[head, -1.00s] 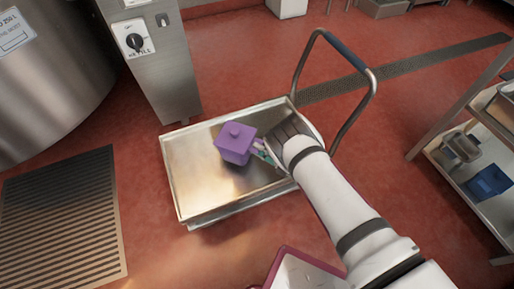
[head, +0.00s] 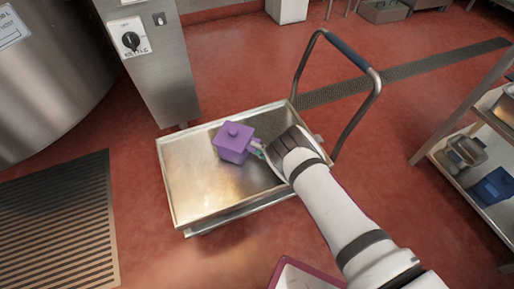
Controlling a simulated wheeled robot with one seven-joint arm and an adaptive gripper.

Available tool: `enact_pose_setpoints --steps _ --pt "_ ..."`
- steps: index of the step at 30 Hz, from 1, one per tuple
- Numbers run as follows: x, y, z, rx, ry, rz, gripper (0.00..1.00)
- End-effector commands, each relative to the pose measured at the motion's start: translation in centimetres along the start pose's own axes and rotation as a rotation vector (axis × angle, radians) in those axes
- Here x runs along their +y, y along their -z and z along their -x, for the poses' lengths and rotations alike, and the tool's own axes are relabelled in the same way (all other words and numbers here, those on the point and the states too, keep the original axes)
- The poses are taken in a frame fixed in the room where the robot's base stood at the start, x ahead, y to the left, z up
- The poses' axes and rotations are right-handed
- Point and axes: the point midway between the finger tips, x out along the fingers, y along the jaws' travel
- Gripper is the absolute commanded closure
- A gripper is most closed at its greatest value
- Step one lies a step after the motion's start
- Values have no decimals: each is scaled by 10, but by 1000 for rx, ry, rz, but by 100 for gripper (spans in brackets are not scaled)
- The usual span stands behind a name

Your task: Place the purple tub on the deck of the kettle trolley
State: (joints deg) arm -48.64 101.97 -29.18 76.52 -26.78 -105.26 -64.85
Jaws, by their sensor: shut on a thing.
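The purple tub (head: 233,143) is a small box with a knobbed lid, upright over the middle of the kettle trolley's deck. The trolley is a steel cart with a flat rimmed deck (head: 190,190) and a bent push handle (head: 376,85) at its right end. My gripper (head: 257,149) comes in from the right and is shut on the tub's right side. The wrist partly hides the deck's right end. I cannot tell whether the tub's base touches the deck.
A steel control cabinet (head: 155,75) stands behind the trolley, beside a large kettle (head: 45,75). A floor grate (head: 55,220) lies at left. A shelf rack (head: 455,120) with pans and a blue tub (head: 493,186) is at right. The deck around the purple tub is bare.

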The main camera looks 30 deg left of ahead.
Motion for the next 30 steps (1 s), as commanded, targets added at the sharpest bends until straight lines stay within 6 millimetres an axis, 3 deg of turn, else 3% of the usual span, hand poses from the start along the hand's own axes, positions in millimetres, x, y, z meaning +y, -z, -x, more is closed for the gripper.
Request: enact_pose_setpoints --steps 4,6,7,19,30 --pt "-2 0 0 0 -4 1 100" --pt "-3 0 0 0 1 0 78" --pt "-3 0 0 0 1 0 74" --pt "1 0 1 0 1 0 74" --pt "2 -1 71 -4 3 -2 74"
